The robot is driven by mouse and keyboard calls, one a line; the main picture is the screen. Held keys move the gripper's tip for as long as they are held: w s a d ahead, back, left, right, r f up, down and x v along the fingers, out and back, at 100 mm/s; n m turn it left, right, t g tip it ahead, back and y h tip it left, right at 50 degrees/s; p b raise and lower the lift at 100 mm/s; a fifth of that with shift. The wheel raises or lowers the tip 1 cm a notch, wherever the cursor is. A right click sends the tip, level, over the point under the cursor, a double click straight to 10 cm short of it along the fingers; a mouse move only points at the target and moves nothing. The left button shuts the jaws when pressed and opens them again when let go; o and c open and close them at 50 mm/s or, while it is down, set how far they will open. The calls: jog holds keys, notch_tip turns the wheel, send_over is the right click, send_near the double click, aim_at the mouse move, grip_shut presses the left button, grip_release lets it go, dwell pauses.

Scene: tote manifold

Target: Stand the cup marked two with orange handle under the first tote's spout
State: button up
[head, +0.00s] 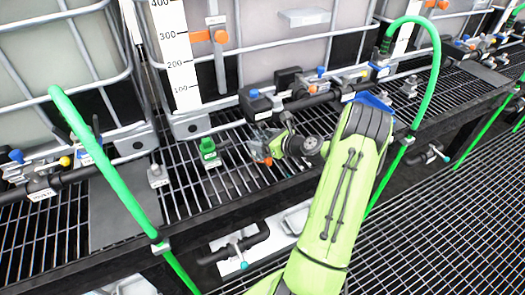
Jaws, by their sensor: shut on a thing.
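My gripper (272,146) is low over the black grating in the middle of the head view, at the end of my green arm. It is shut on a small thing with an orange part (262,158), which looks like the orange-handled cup. The gripper hides most of it, and no mark can be read. I cannot tell whether it touches the grating. Behind and above it is the middle tote (285,45), with black pipework and a valve (255,95) at its lower front. I cannot tell which tote is the first, and no spout opening shows clearly.
A green block-like thing with a white label (209,154) stands left of the gripper. A grey thing (157,176) is farther left. The shelf's front edge and lower pipework (240,247) are nearer.

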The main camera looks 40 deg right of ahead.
jog(key=f+b, duration=0.2)
jog(key=f, duration=0.3)
jog(key=shift+w, duration=0.2)
jog(key=shift+r, duration=0.15)
